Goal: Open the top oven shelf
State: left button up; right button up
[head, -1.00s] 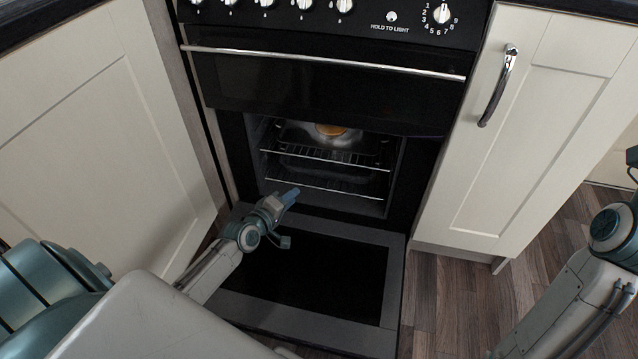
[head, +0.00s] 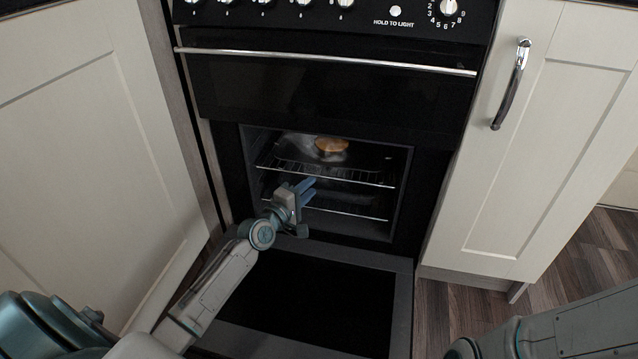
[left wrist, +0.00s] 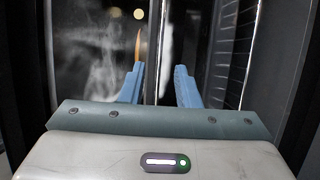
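The oven's lower compartment (head: 250,165) is uncovered, with its drop-down door (head: 310,300) lying open at floor level. Inside, the top shelf (head: 350,176) is a wire rack with a bright front bar, and a second rack (head: 345,213) sits below it. My left gripper (head: 307,190) is at the oven mouth, just below the top shelf's front bar in the head view. In the left wrist view its blue fingers (left wrist: 160,83) are apart, with the bright bar (left wrist: 153,50) showing between them. I cannot tell whether they touch it. My right gripper is out of view.
A round golden-brown item (head: 331,146) is in the oven above the top shelf. A closed upper oven door with a long handle (head: 325,60) is above. Cream cabinets stand on both sides, the right one (head: 540,130) with a metal handle (head: 512,85). Wooden floor (head: 560,265) is clear at right.

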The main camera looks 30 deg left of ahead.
aim_at(322, 177)
pick_arm(q)
jog(key=shift+w+d+b, duration=0.2)
jog(key=shift+w+b, duration=0.25)
jog(key=shift+w, duration=0.85)
jog(key=shift+w+d+b, duration=0.15)
jog(key=shift+w+b, duration=0.3)
jog(key=shift+w, duration=0.85)
grip_shut()
